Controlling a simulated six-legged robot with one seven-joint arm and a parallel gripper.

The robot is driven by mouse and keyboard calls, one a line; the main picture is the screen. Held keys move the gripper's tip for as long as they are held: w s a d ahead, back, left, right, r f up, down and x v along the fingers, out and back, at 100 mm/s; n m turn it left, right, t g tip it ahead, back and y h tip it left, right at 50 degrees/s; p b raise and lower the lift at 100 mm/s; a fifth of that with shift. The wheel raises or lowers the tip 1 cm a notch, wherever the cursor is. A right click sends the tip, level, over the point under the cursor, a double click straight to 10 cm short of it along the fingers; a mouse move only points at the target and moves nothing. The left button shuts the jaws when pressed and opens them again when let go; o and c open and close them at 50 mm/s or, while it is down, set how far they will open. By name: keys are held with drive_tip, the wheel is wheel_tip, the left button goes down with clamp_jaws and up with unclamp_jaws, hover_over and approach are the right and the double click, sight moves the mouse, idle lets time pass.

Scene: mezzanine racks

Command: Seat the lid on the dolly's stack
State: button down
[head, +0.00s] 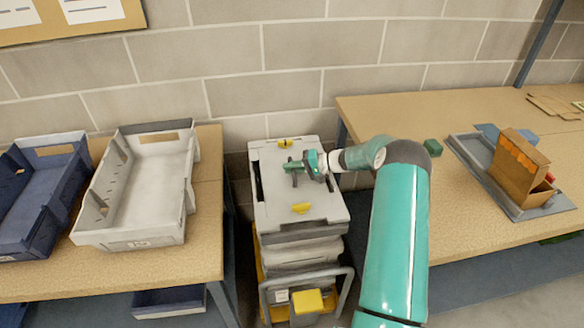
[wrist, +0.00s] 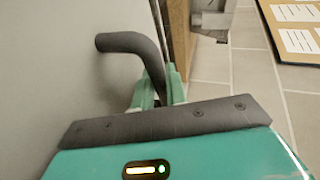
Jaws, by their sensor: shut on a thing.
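The light grey lid (head: 275,200) is over the top of the grey crate stack (head: 300,258) on the yellow dolly (head: 307,302). It has a yellow latch (head: 302,208) at its near edge and another at its far edge. My gripper (head: 296,167) is at the middle of the lid, shut on its dark handle. In the wrist view the bent handle (wrist: 128,42) runs between my green fingers (wrist: 160,90), beside the pale lid face (wrist: 50,70). I cannot tell whether the lid touches the crate rim all round.
A bench at left holds a grey tote (head: 150,190) and a blue tote (head: 38,190). A block wall stands behind.

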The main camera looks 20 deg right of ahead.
drive_tip(key=shift+f, duration=0.2)
drive_tip(key=c, duration=1.7)
unclamp_jaws()
drive_tip(key=shift+f, duration=0.1)
